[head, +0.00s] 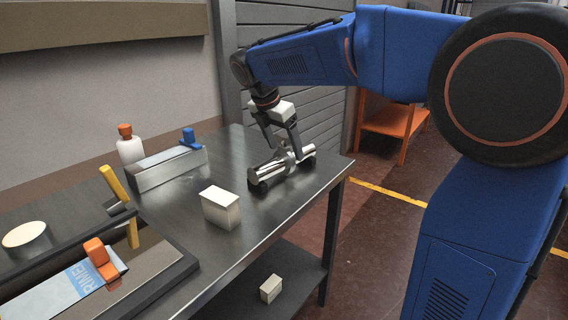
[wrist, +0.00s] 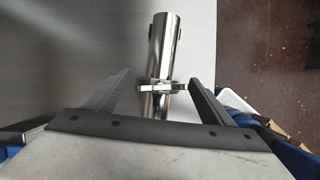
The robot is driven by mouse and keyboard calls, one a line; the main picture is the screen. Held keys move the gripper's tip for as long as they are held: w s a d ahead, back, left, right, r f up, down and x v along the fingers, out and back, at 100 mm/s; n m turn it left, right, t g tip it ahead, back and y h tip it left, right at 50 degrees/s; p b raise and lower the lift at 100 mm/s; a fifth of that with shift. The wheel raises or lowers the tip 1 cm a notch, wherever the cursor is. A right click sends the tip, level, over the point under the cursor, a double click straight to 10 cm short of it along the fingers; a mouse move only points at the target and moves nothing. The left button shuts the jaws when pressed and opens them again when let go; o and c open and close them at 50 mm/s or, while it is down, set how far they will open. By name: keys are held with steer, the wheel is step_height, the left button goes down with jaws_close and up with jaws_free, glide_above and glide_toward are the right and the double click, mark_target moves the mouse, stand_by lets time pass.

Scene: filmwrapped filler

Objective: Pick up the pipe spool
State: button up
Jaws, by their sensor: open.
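The pipe spool (head: 273,169) is a shiny metal cylinder with dark ends and a flange collar near its middle. It lies on the steel table (head: 245,240) near the far right corner. In the wrist view the pipe spool (wrist: 164,45) runs away from me, with its collar between my fingers. My gripper (head: 284,157) is low over it with its fingers apart, one on each side. In the wrist view my gripper (wrist: 160,80) is open, with gaps between both fingers and the pipe. Whether a fingertip touches the table cannot be told.
A pale box (head: 220,208) stands on the table in front of the spool. A metal block (head: 167,168) with a blue knob and a white bottle (head: 130,150) stand at the back left. A small box (head: 271,288) is on the lower shelf. The table edge is close right of the spool.

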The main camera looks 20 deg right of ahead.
steer(key=shift+c, duration=0.2)
jaws_close()
